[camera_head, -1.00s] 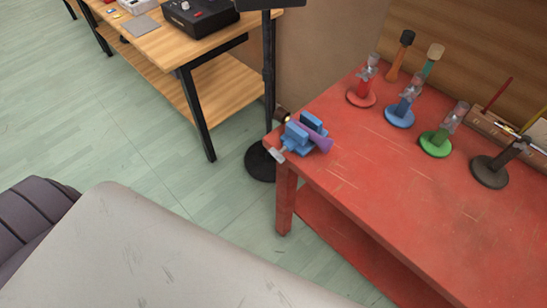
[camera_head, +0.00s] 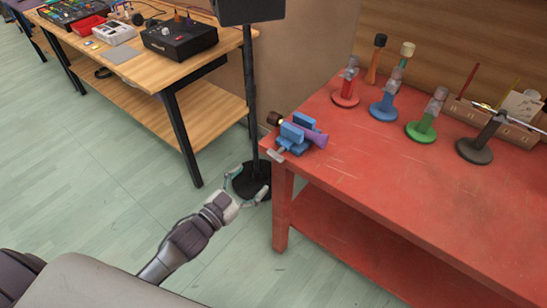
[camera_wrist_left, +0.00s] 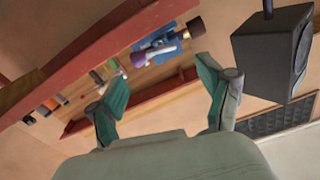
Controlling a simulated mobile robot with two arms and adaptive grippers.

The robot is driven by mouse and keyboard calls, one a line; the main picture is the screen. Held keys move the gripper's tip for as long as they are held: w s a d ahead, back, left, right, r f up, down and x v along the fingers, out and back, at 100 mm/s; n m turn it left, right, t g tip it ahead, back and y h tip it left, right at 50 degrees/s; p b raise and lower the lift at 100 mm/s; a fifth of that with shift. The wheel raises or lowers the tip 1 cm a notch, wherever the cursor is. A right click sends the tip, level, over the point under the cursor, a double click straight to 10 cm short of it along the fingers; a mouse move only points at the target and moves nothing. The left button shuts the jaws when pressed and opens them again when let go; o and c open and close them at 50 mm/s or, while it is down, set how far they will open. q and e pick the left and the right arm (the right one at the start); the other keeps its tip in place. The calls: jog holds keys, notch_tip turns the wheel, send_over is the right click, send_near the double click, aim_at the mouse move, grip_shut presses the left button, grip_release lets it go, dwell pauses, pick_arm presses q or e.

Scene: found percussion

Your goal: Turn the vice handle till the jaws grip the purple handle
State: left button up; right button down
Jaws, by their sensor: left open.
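The blue vice (camera_head: 297,122) sits at the near left corner of the red bench. Its grey handle (camera_head: 276,155) sticks out at the front, over the bench edge. The purple handle (camera_head: 315,138) lies through the vice between the jaws, with a dark end on the far left side. Whether the jaws touch it I cannot tell. My left gripper (camera_head: 248,184) is open and empty, left of the bench and apart from the vice. In the left wrist view the open fingers (camera_wrist_left: 162,88) show with the vice (camera_wrist_left: 165,44) and purple handle (camera_wrist_left: 141,58) beyond them. My right gripper is not in view.
The red bench (camera_head: 390,205) holds several coloured stands and a pen rack (camera_head: 495,122). A black speaker stand (camera_head: 251,100) rises beside its left end, close to my left gripper. A wooden table (camera_head: 130,60) with equipment stands at the back left.

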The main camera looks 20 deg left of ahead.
aim_at(274, 154)
pick_arm(q)
jog(key=x, duration=1.1)
jog(key=shift+f+p, duration=0.1)
jog(key=shift+p, duration=0.25)
jog(key=c, duration=1.2)
jog(key=shift+o, duration=0.2)
jog(key=shift+m, duration=0.3)
jog(key=m, duration=0.5)
jog(key=shift+a+m, duration=0.15)
jog(key=shift+m, duration=0.15)
jog(key=m+b, duration=0.1)
jog(key=m, duration=0.4)
